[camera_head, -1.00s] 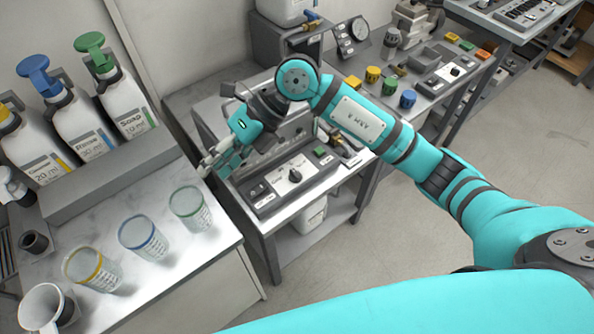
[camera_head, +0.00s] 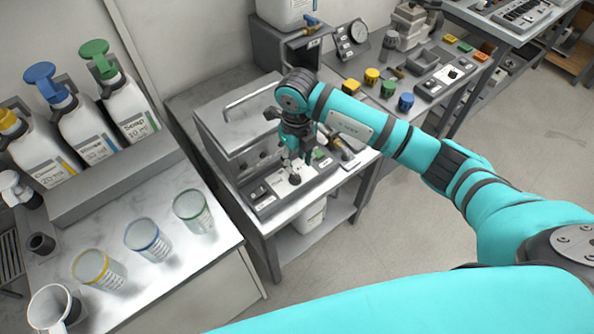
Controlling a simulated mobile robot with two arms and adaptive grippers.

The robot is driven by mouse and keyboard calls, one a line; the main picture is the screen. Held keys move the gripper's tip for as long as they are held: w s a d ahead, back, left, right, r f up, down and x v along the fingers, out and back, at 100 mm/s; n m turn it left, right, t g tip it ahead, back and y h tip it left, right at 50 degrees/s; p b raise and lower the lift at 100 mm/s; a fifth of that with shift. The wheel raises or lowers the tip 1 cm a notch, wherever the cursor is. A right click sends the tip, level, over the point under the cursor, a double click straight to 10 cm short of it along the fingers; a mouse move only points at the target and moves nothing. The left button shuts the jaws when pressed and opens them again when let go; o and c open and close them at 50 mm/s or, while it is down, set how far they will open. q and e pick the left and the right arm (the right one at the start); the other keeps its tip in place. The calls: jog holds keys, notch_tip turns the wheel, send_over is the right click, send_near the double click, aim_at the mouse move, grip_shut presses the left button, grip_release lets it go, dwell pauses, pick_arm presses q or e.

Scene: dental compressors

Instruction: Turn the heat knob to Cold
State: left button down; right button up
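The heat knob (camera_head: 295,180) is a small black dial on the grey control panel (camera_head: 266,207) at the front of the metal unit, left of centre in the head view. My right gripper (camera_head: 297,164) points down just above and behind the knob. Its two dark fingers look spread apart, with nothing seen between them. I cannot tell whether a fingertip touches the knob. The knob's pointer direction and the panel's small labels are too small to read. My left gripper is not in view.
A metal unit with a bar handle (camera_head: 248,98) stands behind the panel. A green button (camera_head: 319,154) sits right of the knob. On the left counter are several pump bottles (camera_head: 130,115) and cups with coloured rims (camera_head: 192,209). Yellow, green and blue knobs (camera_head: 406,102) stand farther right.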

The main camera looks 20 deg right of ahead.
aim_at(297, 177)
notch_tip(297, 177, down, 7)
jog(key=shift+r+p, duration=0.1)
jog(key=shift+p, duration=0.4)
grip_shut()
